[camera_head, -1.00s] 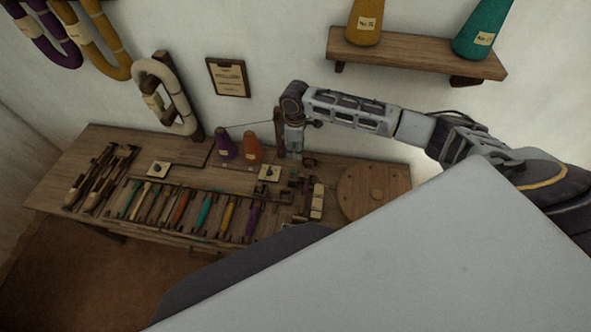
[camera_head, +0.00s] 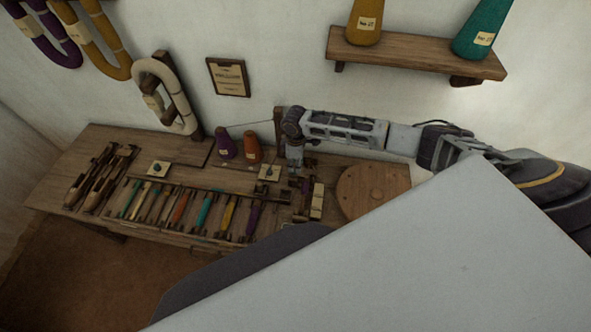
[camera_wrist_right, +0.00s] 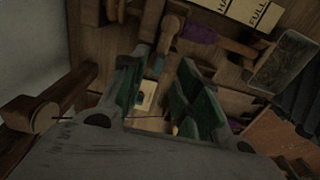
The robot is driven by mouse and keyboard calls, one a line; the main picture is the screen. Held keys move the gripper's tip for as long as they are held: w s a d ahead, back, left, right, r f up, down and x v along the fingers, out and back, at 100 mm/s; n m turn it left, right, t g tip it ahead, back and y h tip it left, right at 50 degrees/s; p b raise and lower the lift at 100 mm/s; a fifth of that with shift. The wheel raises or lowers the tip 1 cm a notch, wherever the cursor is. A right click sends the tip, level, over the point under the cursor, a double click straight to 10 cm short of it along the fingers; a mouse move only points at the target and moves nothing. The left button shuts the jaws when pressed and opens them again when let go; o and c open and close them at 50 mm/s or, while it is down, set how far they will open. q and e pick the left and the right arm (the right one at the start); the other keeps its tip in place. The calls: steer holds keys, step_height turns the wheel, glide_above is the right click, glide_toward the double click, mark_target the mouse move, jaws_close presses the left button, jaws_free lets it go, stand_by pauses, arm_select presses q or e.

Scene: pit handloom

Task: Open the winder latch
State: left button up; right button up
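The winder (camera_head: 304,190) is a small dark wooden mechanism on the right part of the bench. Its latch is too small to pick out in the head view. My right gripper (camera_head: 295,168) points down just above the back of the winder. In the right wrist view its two dark green fingers (camera_wrist_right: 165,92) stand apart with a gap and nothing clearly held between them. A wooden knob-ended piece (camera_wrist_right: 171,27) lies beyond the fingertips; I cannot tell if it is the latch. My left gripper is not in view.
The bench (camera_head: 235,181) holds a rack of several coloured bobbins, wooden shuttles (camera_head: 102,178) at left, and a purple cone (camera_head: 226,146) and an orange cone (camera_head: 253,151) left of the gripper. A round wooden disc (camera_head: 372,190) lies to the right. A shelf (camera_head: 415,54) hangs above.

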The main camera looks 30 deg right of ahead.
steer(key=shift+f, duration=2.4)
jaws_close()
